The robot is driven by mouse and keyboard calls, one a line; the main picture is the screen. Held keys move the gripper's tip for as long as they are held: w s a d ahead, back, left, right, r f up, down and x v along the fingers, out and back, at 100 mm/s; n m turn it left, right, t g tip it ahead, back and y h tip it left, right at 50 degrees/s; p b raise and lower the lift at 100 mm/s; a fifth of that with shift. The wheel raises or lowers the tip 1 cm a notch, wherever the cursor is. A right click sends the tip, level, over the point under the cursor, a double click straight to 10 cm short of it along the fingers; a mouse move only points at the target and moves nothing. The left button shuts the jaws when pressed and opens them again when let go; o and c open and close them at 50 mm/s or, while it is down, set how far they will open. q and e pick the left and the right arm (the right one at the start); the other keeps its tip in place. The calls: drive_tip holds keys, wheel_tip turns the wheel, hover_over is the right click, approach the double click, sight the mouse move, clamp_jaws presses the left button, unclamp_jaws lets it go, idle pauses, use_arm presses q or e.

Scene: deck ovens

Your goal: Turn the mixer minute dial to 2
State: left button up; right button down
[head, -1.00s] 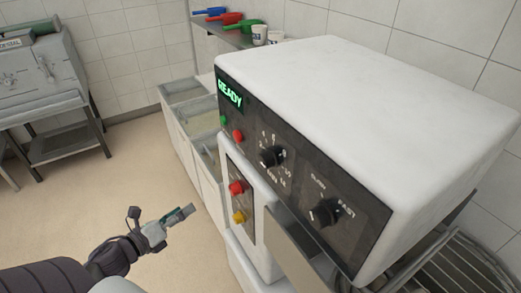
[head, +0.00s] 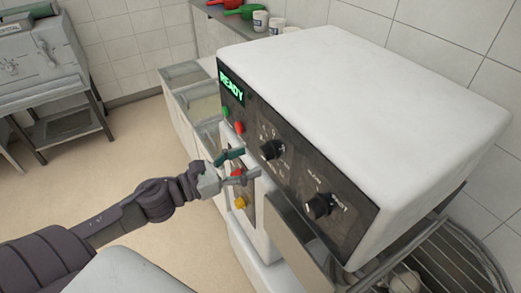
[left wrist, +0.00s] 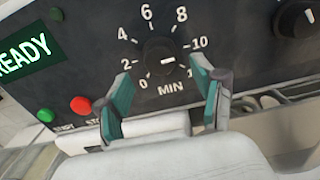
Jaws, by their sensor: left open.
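The mixer (head: 370,75) is a white box with a dark sloped control panel. Its minute dial (head: 272,150) is a black knob. In the left wrist view the minute dial (left wrist: 160,58) has a scale from 0 through 2, 4, 6, 8 and 10 and onward, with MIN below. A short white mark shows on the knob, but I cannot tell which number it points at. My left gripper (head: 243,166) is open in front of the panel, just left of the dial. In the left wrist view its teal-padded fingers (left wrist: 160,90) stand below and either side of the dial, apparently not touching it.
A second knob (head: 320,206) marked SLOW and FAST sits lower right. Green and red buttons (head: 239,127) lie left of the dial, and a yellow button (head: 240,202) below. A green READY display (head: 231,86) is lit. A wire guard (head: 450,250) is at lower right.

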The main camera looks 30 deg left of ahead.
sight(261, 156)
use_arm(q)
drive_tip(key=shift+p+x, duration=0.65)
drive_tip(key=shift+x, duration=1.55)
drive_tip(key=shift+s, duration=0.1)
drive_tip(key=c, duration=1.1)
